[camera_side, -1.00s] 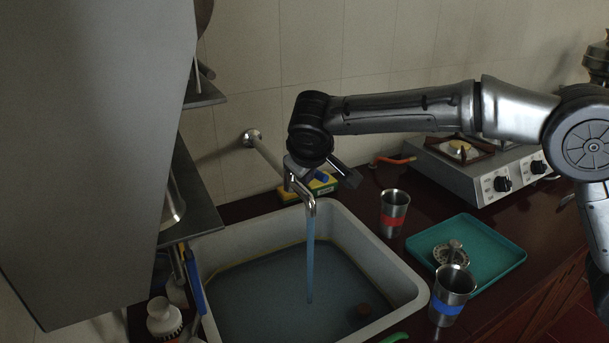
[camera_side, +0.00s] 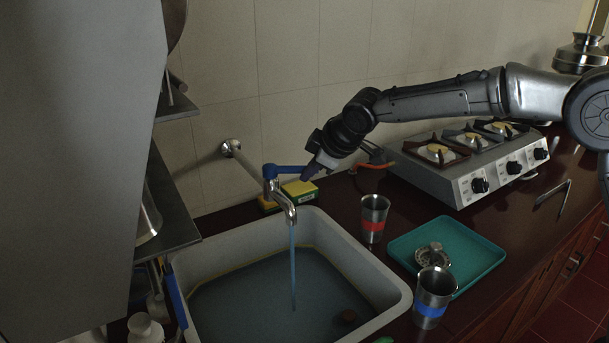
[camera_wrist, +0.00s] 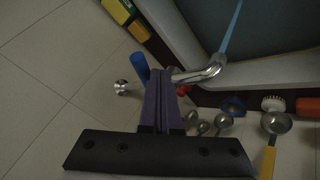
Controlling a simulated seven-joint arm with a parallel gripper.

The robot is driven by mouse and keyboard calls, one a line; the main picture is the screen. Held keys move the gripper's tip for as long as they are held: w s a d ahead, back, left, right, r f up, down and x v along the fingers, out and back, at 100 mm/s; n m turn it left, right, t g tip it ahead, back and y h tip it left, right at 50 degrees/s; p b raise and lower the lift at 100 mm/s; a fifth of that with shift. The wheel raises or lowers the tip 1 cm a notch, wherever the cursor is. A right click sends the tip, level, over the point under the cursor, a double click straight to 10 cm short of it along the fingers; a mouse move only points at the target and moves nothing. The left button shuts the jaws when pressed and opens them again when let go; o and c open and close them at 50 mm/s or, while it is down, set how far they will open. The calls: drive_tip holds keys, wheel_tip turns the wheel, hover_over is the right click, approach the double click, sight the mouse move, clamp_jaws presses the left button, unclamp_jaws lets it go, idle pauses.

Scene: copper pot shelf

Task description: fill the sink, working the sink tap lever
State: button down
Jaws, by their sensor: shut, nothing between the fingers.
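The sink (camera_side: 384,318) is pale grey, with dark bluish water (camera_side: 262,297) in its basin. The blue tap lever (camera_side: 287,170) points right in the side view. My gripper (camera_side: 308,174) is shut and empty at the lever's right end; whether it touches the lever I cannot tell. In the wrist view, my gripper's shut fingers (camera_wrist: 163,100) are beside the blue lever (camera_wrist: 140,67), with the tap spout (camera_wrist: 208,71) beyond.
A red-banded cup (camera_side: 374,219), a blue-banded cup (camera_side: 434,296) and a teal tray (camera_side: 480,257) stand right of the sink. A gas stove (camera_side: 470,165) is behind them. A yellow-green sponge (camera_side: 300,189) lies behind the tap. A shelf unit (camera_side: 80,150) blocks the left side.

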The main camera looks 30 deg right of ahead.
drive_tip(key=shift+w+d, duration=1)
drive_tip(key=shift+d, duration=0.1)
drive_tip(key=shift+w+d, duration=0.25)
drive_tip(key=shift+w, duration=0.2)
drive_tip(key=shift+w+d, duration=0.2)
drive_tip(key=shift+w, duration=0.25)
drive_tip(key=shift+w+d, duration=0.1)
drive_tip(key=shift+w, duration=0.1)
drive_tip(key=s+d+r, duration=0.4)
drive_tip(key=s+r, duration=0.1)
drive_tip(key=r, duration=0.2)
drive_tip(key=shift+s+r, duration=0.15)
drive_tip(key=shift+r, duration=0.15)
